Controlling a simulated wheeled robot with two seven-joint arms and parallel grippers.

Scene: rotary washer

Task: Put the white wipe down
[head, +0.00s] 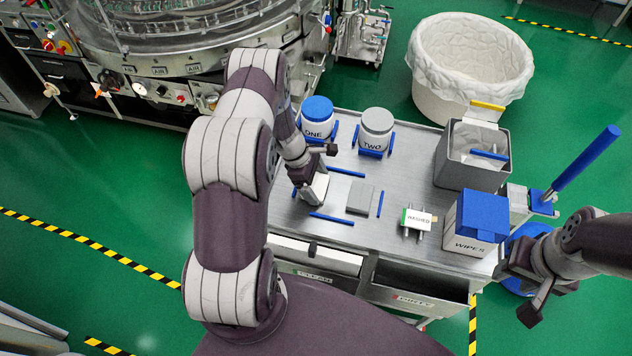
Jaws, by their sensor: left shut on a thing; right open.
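My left gripper (313,174) is over the left part of the metal cart top (345,205). It is shut on the white wipe (318,188), which shows below the fingers at the tabletop. The gripper hides part of the wipe, and I cannot tell whether the wipe touches the surface. My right gripper (515,292) is open and empty beyond the cart's right front corner, near the blue-lidded WIPES box (474,232).
Jars ONE (317,123) and TWO (375,130) stand at the back. Blue strips (332,219) and a flat grey block (360,198) lie near the wipe. A WASHER-labelled item (418,219) and a grey bin (465,172) are further right. A lined white tub (470,85) stands behind.

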